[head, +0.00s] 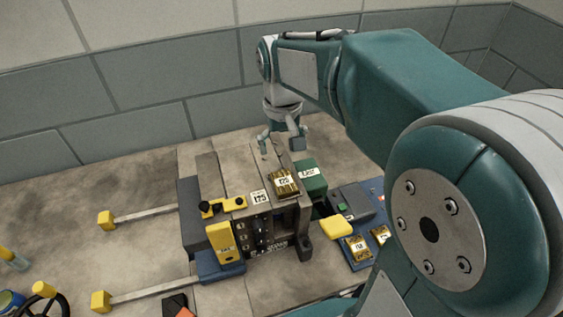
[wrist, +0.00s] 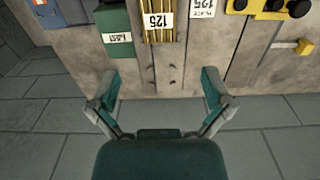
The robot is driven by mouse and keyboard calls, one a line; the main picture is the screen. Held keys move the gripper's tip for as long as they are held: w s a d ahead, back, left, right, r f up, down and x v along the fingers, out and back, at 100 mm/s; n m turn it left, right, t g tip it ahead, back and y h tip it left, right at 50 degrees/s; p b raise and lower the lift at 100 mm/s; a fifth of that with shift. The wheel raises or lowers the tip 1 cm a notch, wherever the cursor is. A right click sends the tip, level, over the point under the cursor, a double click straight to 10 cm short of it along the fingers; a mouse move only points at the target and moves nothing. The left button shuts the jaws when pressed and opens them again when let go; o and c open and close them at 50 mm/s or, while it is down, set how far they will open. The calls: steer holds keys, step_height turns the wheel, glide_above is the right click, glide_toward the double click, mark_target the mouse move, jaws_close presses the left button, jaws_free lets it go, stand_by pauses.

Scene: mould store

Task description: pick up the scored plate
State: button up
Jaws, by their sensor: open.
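A gold plate with lengthwise grooves and a white label reading 125 lies on top of the grey block in the head view (head: 284,188). I take this to be the scored plate. In the wrist view the plate (wrist: 178,32) shows at the top edge, partly cut off. My gripper (head: 283,140) is above the far end of the block, beyond the plate. In the wrist view my gripper (wrist: 160,90) is open and empty, its fingers apart over the block's edge and the floor. The plate is ahead of the fingertips, not between them.
A dark green box (head: 312,187) stands close right of the plate. A white label card (head: 259,197) and yellow clamp parts (head: 233,203) are on its left. More gold plates (head: 357,256) lie on a blue surface at right, near a yellow block (head: 336,227).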

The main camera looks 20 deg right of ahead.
glide_above(283, 181)
step_height(283, 181, down, 6)
steer(key=shift+w, duration=0.15)
step_height(283, 181, down, 5)
steer(key=shift+d+r, duration=0.1)
steer(key=c, duration=1.3)
